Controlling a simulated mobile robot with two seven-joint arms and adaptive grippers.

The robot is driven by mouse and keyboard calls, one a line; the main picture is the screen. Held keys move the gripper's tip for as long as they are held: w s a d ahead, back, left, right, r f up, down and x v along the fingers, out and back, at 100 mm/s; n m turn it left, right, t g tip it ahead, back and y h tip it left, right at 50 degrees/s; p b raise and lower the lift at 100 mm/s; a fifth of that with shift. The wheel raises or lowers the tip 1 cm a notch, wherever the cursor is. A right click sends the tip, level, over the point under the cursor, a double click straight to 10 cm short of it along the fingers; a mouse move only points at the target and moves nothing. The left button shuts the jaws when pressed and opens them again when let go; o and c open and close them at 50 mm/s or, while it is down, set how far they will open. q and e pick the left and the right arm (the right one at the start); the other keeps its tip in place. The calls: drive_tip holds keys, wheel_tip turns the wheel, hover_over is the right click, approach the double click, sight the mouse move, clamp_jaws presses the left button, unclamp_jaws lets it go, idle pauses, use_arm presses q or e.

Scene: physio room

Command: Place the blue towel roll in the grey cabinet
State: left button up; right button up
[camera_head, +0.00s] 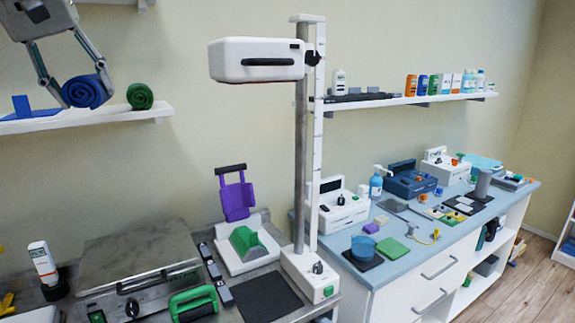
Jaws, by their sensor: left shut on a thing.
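The blue towel roll (86,91) is at the upper left, by the left wall shelf. My left gripper (84,90) reaches down from above, with one finger on each side of the roll, and is shut on it. I cannot tell whether the roll still touches the shelf. A green roll (140,96) lies just right of it, and a flat blue item (22,107) is to its left. I cannot make out a grey cabinet in this view. My right gripper is not in view.
The left wall shelf (150,113) holds the rolls. A tall white and grey column device (301,150) stands right of it. Below is a grey bench (165,245) with equipment. A blue-topped counter (350,275) and a wall shelf (400,101), both crowded, are on the right.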

use_arm(q)
drive_tip(key=s+d+f+m+h, duration=0.1)
drive_tip(key=s+d+f, duration=0.4)
drive_tip(key=f, duration=1)
drive_tip(key=s+d+f+m+h, duration=0.1)
drive_tip(key=s+d+f+m, duration=0.2)
drive_tip(key=f, duration=1.2)
drive_tip(key=s+d+f+m+g, duration=0.1)
drive_tip(key=s+d+f, duration=0.5)
drive_tip(key=f, duration=0.9)
drive_tip(key=shift+s+d+f+m+h, duration=0.3)
drive_tip(key=shift+s+d+m+h, duration=0.15)
drive_tip(key=shift+m, duration=0.25)
drive_tip(key=shift+a, duration=0.1)
drive_tip(key=shift+a, duration=0.15)
drive_tip(key=shift+a, duration=0.3)
drive_tip(key=shift+a, duration=0.1)
drive_tip(key=shift+r, duration=0.1)
